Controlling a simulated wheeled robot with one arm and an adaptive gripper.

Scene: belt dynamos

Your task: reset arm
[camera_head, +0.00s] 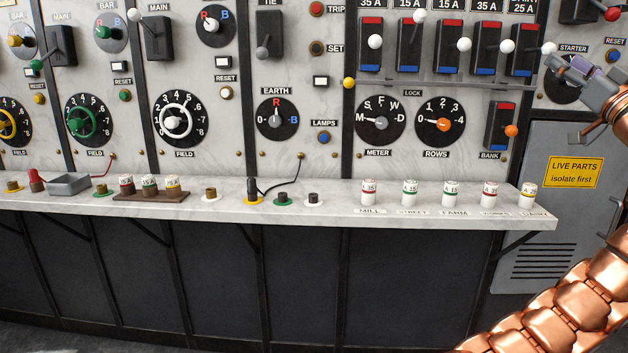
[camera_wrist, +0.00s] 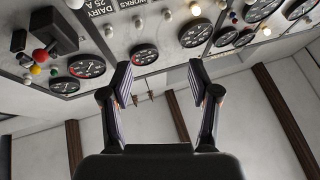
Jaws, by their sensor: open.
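My arm (camera_head: 570,315) is copper-coloured and comes up from the lower right in the head view. My gripper (camera_head: 580,85) is at the upper right there, in front of the panel by the starter. In the wrist view my gripper (camera_wrist: 160,88) shows two dark fingers spread apart with nothing between them. Beyond the fingers the wrist view shows the upper panel with dial gauges (camera_wrist: 144,54) and a pale wall with dark beams.
Levers and knobs, such as the orange rows knob (camera_head: 442,125), stick out from the panel. A grey cabinet (camera_head: 530,225) stands at the right.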

